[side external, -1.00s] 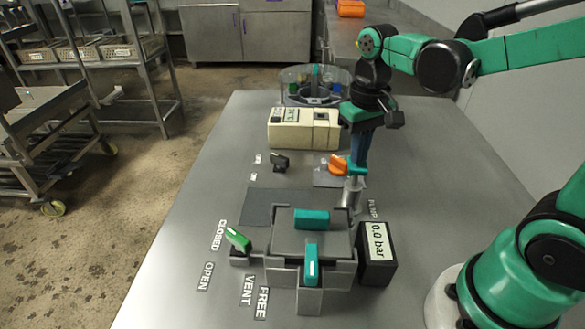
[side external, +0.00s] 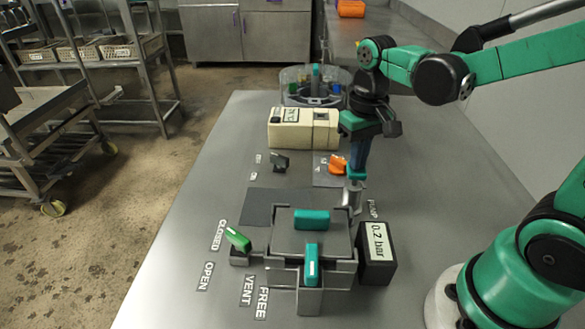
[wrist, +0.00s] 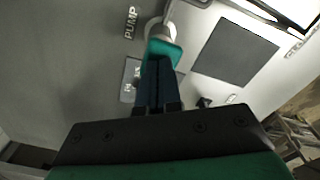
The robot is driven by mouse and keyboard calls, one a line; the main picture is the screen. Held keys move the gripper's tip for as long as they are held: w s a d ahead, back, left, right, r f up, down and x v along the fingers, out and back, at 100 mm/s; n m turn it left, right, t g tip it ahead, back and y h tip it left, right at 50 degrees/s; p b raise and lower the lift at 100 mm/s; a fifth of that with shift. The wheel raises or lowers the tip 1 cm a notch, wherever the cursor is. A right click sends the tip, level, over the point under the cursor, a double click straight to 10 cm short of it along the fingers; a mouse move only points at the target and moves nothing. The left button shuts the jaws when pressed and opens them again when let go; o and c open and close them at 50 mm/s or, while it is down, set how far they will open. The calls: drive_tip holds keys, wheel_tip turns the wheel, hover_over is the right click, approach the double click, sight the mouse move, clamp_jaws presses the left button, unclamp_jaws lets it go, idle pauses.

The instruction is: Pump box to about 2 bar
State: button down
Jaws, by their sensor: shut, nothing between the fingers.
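My gripper (side external: 357,178) points straight down, shut and empty, on top of the metal pump (side external: 354,196) beside the PUMP label. In the wrist view the fingertips (wrist: 158,62) meet the pump's teal top (wrist: 165,48); whether they press or only touch is hard to tell. The grey box (side external: 330,243) has a teal handle (side external: 311,219) on its lid. The black display (side external: 376,255) at its right reads 0.2 bar. A teal lever (side external: 311,264) stands at the box's front, by VENT and FREE. A green lever (side external: 238,239) at the left points toward CLOSED.
Behind the box are a beige device (side external: 303,130), a black knob (side external: 280,162), an orange knob (side external: 337,165) and a round clear carousel (side external: 315,85). A dark flat pad (side external: 262,205) lies left of the pump. The table's left side is clear.

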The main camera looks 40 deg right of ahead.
drive_tip(key=shift+f, duration=0.85)
drive_tip(key=shift+r, duration=0.15)
